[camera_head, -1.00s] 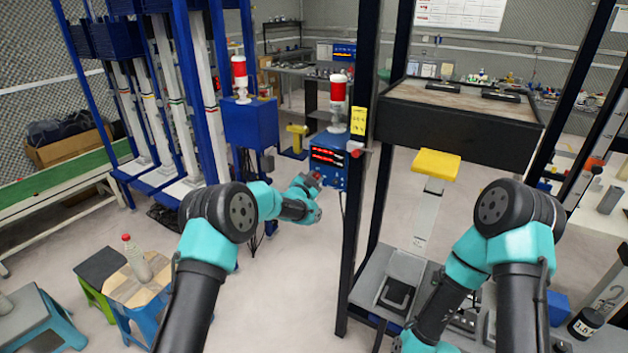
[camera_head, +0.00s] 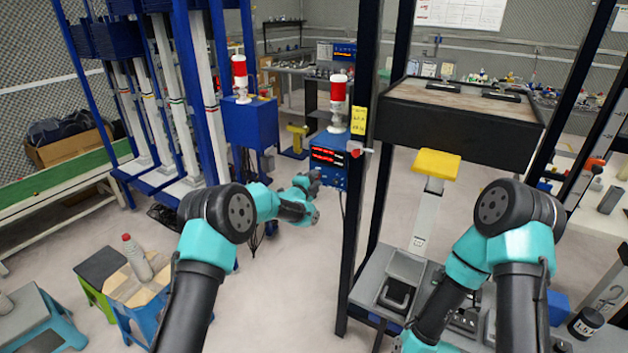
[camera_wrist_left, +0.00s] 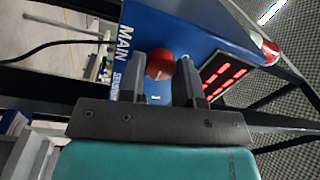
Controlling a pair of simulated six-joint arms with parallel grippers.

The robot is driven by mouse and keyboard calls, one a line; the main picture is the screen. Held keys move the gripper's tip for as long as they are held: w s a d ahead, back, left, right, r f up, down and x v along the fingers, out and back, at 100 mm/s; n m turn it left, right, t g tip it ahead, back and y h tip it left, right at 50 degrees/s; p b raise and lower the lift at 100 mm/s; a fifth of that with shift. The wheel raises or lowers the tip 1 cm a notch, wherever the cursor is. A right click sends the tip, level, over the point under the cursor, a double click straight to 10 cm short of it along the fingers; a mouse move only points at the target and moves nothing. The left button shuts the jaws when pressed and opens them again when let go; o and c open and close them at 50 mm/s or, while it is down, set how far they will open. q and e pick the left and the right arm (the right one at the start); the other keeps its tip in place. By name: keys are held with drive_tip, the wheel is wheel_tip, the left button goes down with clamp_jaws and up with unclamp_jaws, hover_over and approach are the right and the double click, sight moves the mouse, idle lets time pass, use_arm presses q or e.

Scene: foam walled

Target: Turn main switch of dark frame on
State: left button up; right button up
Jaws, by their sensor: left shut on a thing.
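The blue control box (camera_head: 329,147) is fixed beside the post of the dark frame (camera_head: 362,180), with lit red displays on its face. My left gripper (camera_head: 314,180) is at the lower left part of the box face. In the left wrist view, the red main switch knob (camera_wrist_left: 159,64) sits between the two fingers of my left gripper (camera_wrist_left: 163,70), beside the word MAIN on the blue face. The gripper is shut on the knob. In the head view the knob is hidden behind the gripper. My right arm reaches down at the lower right and its gripper is out of view.
A red and white lamp (camera_head: 337,100) stands on top of the box. A yellow label (camera_head: 358,121) is on the post. A second blue box (camera_head: 250,122) is on the blue frame to the left. Stools with a bottle (camera_head: 136,257) stand at lower left. The floor between is clear.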

use_arm(q)
drive_tip(key=shift+m, duration=0.4)
drive_tip(key=o, duration=0.9)
drive_tip(key=v, duration=1.7)
drive_tip(key=shift+s+a, duration=0.1)
drive_tip(key=shift+a, duration=0.15)
drive_tip(key=shift+f, duration=0.1)
